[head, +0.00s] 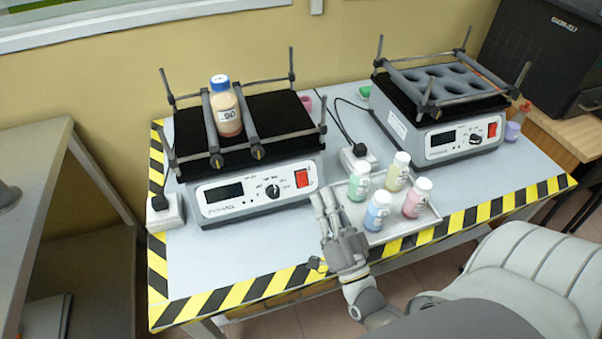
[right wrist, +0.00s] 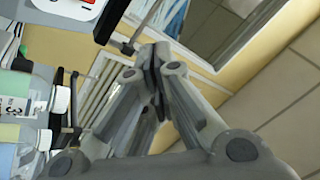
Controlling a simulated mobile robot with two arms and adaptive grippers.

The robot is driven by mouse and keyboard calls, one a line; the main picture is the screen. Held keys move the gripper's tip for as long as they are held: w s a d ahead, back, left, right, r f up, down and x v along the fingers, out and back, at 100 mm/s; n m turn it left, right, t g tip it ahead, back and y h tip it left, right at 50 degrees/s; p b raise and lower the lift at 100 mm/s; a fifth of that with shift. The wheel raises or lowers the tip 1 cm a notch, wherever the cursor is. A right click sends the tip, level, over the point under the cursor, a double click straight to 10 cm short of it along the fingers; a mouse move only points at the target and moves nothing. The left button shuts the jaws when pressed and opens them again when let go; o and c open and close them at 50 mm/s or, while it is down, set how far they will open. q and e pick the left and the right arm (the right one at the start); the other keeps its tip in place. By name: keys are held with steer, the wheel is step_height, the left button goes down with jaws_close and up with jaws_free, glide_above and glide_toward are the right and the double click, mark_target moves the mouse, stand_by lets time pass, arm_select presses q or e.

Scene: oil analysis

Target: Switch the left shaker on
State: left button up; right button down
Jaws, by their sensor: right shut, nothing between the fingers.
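The left shaker (head: 246,190) stands on the table with a grey-white front panel, a dark display, a black knob (head: 272,191) and a red switch (head: 301,178). A bottle with a blue cap (head: 226,108) is held between the bars on its black platform. My right gripper (head: 325,199) is shut and empty, just below and right of the red switch, apart from it as far as I can tell. In the right wrist view the closed fingertips (right wrist: 155,58) point up, and part of a white panel with red (right wrist: 85,4) shows at the top. My left gripper is not in view.
A tray (head: 376,236) with several capped bottles stands right beside my right gripper. The right shaker (head: 440,125) with a holed rack stands behind it. Yellow-black tape (head: 235,296) marks the front edge.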

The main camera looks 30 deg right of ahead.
mark_target(302, 179)
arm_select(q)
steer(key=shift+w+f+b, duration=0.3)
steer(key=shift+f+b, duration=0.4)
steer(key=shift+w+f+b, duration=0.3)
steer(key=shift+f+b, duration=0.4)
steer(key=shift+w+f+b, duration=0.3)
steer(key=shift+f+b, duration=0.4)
arm_select(e)
steer(key=w+d+f, duration=0.2)
steer(key=w+f, duration=0.1)
steer(key=w, duration=0.5)
steer(key=shift+f, duration=0.1)
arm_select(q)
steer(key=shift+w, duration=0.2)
arm_select(e)
steer(key=shift+w, duration=0.15)
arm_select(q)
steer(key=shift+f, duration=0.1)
arm_select(e)
steer(key=shift+w+d+f, duration=0.1)
steer(key=shift+w+f, duration=0.05)
steer(key=shift+w, duration=0.15)
